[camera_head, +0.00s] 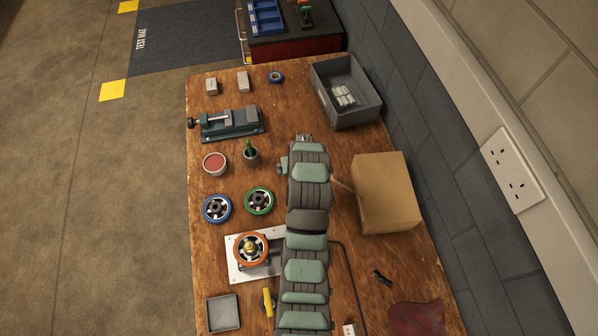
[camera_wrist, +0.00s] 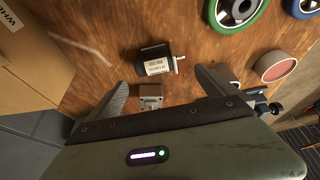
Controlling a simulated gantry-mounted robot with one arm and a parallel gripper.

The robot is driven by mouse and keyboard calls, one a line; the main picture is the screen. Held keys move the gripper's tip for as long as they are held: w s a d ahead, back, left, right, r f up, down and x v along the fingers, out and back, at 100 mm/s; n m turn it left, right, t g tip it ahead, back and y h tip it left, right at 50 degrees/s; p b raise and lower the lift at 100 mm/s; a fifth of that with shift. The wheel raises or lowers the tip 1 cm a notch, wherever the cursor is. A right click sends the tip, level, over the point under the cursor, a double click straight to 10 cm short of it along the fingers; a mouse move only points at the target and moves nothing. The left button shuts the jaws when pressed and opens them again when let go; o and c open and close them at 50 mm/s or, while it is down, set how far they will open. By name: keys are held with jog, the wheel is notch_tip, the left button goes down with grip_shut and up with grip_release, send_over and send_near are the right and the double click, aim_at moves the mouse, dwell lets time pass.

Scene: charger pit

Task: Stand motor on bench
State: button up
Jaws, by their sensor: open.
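The motor (camera_wrist: 155,60) is a short black cylinder with a white label. In the wrist view it lies on its side on the wooden bench (camera_wrist: 105,35), its thin metal shaft pointing right. In the head view my arm hides it. My gripper (camera_wrist: 162,77) is open, with its two fingers apart and nothing between the tips; the motor lies just beyond them. A small grey metal block (camera_wrist: 150,97) shows between the fingers; I cannot tell whether it rests on the bench. The bench also shows in the head view (camera_head: 290,110).
A cardboard box (camera_head: 385,192) stands right of my arm. Left are a green wheel (camera_head: 259,201), a blue wheel (camera_head: 216,209), a red-topped cup (camera_head: 214,163) and a vise (camera_head: 232,123). A grey bin (camera_head: 345,92) stands at the back right, by the wall.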

jog(key=x, duration=0.4)
jog(key=shift+d+f, duration=0.15)
jog(key=shift+d, duration=0.15)
jog(key=shift+w+f, duration=0.25)
jog(key=shift+f, duration=0.2)
jog(key=shift+c, duration=0.5)
jog(key=shift+r, duration=0.1)
jog(key=c, duration=2)
